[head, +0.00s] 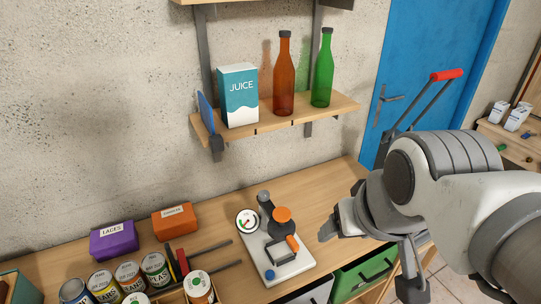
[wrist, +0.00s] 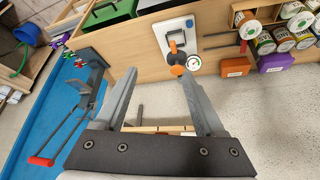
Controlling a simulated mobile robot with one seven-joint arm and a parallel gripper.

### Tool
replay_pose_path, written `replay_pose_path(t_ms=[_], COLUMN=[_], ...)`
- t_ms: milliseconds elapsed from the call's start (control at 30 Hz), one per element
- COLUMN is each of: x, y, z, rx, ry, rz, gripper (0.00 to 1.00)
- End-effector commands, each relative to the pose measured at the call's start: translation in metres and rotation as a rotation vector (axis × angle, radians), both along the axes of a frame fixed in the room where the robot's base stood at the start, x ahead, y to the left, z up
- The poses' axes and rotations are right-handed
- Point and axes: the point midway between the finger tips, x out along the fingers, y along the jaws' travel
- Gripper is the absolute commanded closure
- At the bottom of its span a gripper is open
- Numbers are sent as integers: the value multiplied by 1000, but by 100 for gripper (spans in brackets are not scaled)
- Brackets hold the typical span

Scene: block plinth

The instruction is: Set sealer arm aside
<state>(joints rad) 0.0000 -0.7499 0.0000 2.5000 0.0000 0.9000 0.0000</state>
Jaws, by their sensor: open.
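The sealer stands on the wooden bench, with a white base plate (head: 292,273), a round gauge (head: 246,220) and a blue button (head: 269,274). Its dark arm (head: 266,222) rises at the back beside an orange knob (head: 282,214). A second orange piece lies by the dark frame on the plate. In the wrist view the sealer's white base (wrist: 178,27) and orange knob (wrist: 177,70) show beyond the fingers. My gripper (wrist: 158,76) is open and empty, apart from the sealer. In the head view it is to the sealer's right, partly hidden by my arm.
A purple box (head: 113,240), an orange box (head: 174,222) and several cans stand left of the sealer. A shelf (head: 275,122) above holds a juice carton (head: 238,95) and two bottles. A green drawer (head: 365,272) is below the bench edge. Bare bench lies around the sealer's back right.

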Motion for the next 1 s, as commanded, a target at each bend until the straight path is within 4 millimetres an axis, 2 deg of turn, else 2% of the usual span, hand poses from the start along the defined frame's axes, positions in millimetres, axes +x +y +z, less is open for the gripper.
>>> replay_pose_path(t_ms=[33,233,400,667,1000], x=[0,5,16,40,71], y=[0,3,10,28,64], z=[0,-3,-12,-30,-60], rx=[0,-41,-156,-370,-647], ry=[0,42,147,326,528], rz=[0,52,192,471,851], gripper=[36,72,100,100,100])
